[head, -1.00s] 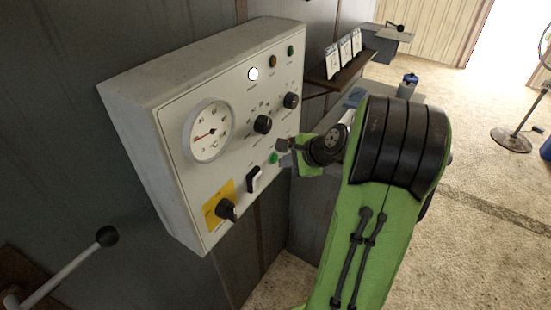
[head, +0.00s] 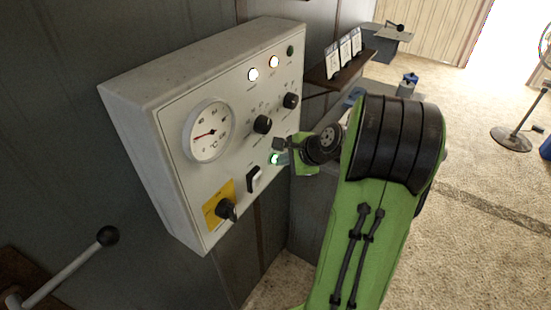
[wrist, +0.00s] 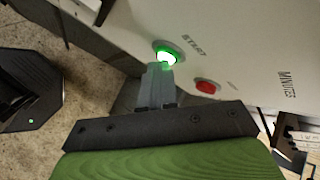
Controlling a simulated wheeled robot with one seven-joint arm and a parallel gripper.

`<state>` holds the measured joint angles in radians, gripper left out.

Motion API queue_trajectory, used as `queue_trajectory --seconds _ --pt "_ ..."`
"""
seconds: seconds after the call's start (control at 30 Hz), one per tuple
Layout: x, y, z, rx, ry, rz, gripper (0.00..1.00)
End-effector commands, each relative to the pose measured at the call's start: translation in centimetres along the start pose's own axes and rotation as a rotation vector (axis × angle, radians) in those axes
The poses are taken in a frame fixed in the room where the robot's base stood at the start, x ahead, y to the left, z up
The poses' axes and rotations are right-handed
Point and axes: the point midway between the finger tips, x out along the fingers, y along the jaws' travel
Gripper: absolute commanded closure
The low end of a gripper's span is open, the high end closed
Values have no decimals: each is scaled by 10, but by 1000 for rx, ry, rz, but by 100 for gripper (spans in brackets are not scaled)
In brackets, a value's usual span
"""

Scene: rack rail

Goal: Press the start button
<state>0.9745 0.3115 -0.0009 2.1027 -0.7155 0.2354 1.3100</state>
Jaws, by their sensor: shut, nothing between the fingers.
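The start button (wrist: 167,58) glows green under the word START in the wrist view. It also shows lit on the low right of the control box face in the head view (head: 275,159). My gripper (wrist: 160,70) is shut and empty, and its fingertips overlap the lower edge of the button in the wrist view. In the head view my gripper (head: 284,158) is right beside the button from the right. I cannot tell whether the tips touch it or stand just off it.
A red button (wrist: 207,87) sits close to the start button. The control box (head: 180,85) also carries a gauge (head: 208,131), knobs, a black rocker switch (head: 254,178) and a yellow-plated rotary switch (head: 226,210). Two top lamps are lit, including the middle one (head: 274,62).

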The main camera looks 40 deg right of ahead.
Motion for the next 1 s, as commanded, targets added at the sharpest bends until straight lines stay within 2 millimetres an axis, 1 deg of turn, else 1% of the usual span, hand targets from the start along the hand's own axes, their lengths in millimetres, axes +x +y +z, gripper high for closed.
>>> queue_trajectory --seconds 0.17,0.4,0.7,1.0 --pt "-2 1 -1 -1 -2 -1 100" --pt "-11 8 -7 0 -1 -2 100" --pt "-13 9 -8 0 -1 -1 100" --pt "-33 23 -24 3 1 -1 100"
